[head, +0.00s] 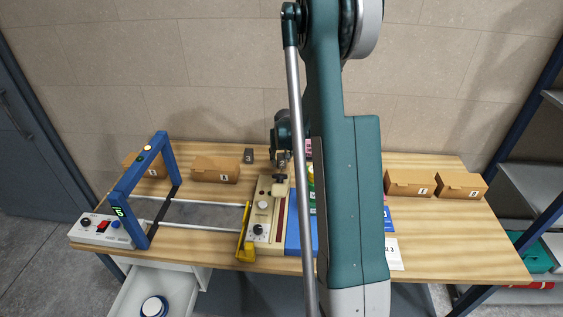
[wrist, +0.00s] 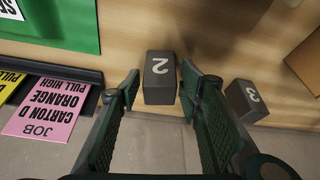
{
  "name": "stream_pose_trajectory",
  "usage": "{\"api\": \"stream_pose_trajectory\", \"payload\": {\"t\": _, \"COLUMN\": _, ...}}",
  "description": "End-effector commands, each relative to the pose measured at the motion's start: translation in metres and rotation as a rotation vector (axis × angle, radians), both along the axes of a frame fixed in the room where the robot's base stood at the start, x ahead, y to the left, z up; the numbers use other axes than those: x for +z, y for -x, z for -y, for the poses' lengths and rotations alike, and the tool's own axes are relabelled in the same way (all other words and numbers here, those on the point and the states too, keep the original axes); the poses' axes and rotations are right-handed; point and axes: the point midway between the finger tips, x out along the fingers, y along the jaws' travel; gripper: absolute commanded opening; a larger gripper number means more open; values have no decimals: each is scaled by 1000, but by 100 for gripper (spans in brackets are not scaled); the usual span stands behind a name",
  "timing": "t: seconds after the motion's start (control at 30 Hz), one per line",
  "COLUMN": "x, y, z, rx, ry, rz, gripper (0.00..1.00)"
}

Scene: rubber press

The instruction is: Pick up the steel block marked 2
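A dark grey steel block (wrist: 159,78) marked 2 stands near the table's edge in the wrist view. My gripper (wrist: 160,90) is open, with one fingertip to each side of this block. I see no clear contact, and cannot tell how far the tips are above the table. In the head view one dark block (head: 249,155) shows at the table's back edge, left of my gripper (head: 282,158). The other block is hidden there by my arm.
In the head view a brown carton (head: 215,169) and a blue frame (head: 150,190) stand left. Two cartons (head: 409,183) (head: 461,186) stand right. A beige press (head: 264,215) is in front.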

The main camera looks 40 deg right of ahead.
Motion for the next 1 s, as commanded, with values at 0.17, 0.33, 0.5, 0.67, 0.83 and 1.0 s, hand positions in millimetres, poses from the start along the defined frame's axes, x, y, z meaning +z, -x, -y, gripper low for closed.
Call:
{"api": "stream_pose_trajectory", "payload": {"t": 0.17, "x": 0, "y": 0, "z": 0, "rx": 0, "ry": 0, "rz": 0, "gripper": 11}}
{"api": "stream_pose_trajectory", "payload": {"t": 0.33, "x": 1, "y": 0, "z": 0, "rx": 0, "ry": 0, "rz": 0, "gripper": 0}}
{"api": "stream_pose_trajectory", "payload": {"t": 0.5, "x": 1, "y": 0, "z": 0, "rx": 0, "ry": 0, "rz": 0, "gripper": 0}}
{"api": "stream_pose_trajectory", "payload": {"t": 0.67, "x": 3, "y": 0, "z": 0, "rx": 0, "ry": 0, "rz": 0, "gripper": 0}}
{"api": "stream_pose_trajectory", "payload": {"t": 0.83, "x": 10, "y": 0, "z": 0, "rx": 0, "ry": 0, "rz": 0, "gripper": 0}}
{"api": "stream_pose_trajectory", "payload": {"t": 1.0, "x": 25, "y": 0, "z": 0, "rx": 0, "ry": 0, "rz": 0, "gripper": 0}}
